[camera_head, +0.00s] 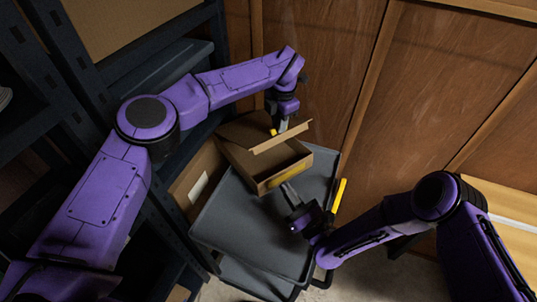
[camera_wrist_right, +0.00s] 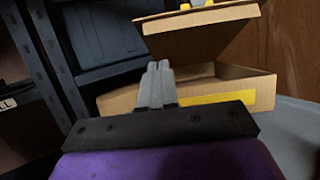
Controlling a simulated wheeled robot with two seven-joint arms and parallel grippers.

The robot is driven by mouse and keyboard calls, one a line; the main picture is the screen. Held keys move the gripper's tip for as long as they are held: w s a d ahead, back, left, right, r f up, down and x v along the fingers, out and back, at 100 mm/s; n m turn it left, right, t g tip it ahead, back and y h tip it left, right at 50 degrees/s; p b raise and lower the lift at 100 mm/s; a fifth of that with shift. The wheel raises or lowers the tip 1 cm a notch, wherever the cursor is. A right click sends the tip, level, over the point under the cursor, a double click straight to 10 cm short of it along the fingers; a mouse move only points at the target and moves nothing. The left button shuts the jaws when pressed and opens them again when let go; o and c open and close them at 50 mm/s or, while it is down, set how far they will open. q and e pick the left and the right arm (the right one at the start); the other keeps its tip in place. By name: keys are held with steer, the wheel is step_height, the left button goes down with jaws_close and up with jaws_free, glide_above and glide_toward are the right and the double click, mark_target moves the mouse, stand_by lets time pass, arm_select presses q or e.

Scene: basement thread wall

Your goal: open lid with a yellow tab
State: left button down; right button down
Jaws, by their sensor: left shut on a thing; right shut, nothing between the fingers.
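A brown cardboard box (camera_head: 268,183) with a yellow strip on its front stands on the grey cart; it also shows in the right wrist view (camera_wrist_right: 120,103). Its lid (camera_head: 245,131) is raised and tilted, with a gap between lid and box. My left gripper (camera_head: 279,128) is at the lid and shut on its yellow tab (camera_head: 273,132). The tab shows only partly at the top of the right wrist view (camera_wrist_right: 187,5). My right gripper (camera_head: 289,190) is shut and empty in front of the box; its fingers show in the right wrist view (camera_wrist_right: 157,75).
The grey cart top (camera_head: 235,220) is clear in front of the box. A yellow bar (camera_head: 339,195) is at the cart's right edge. Dark shelving (camera_head: 60,100) stands on the left, and a wooden wall (camera_head: 330,60) is behind.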

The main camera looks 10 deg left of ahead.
arm_select(q)
steer(key=shift+a, duration=0.1)
arm_select(e)
glide_toward(261, 144)
steer(key=w+a+f, duration=0.2)
steer(key=w+a, duration=0.1)
steer(key=w, duration=0.1)
arm_select(q)
steer(key=shift+w, duration=0.1)
arm_select(e)
steer(key=shift+w+a+r, duration=0.15)
steer(key=shift+a+r, duration=0.1)
steer(key=shift+r, duration=0.25)
steer(key=shift+w+a+r, duration=0.1)
steer(key=shift+a+r, duration=0.1)
steer(key=shift+r, duration=0.25)
steer(key=shift+w+a+r, duration=0.15)
steer(key=shift+r, duration=0.35)
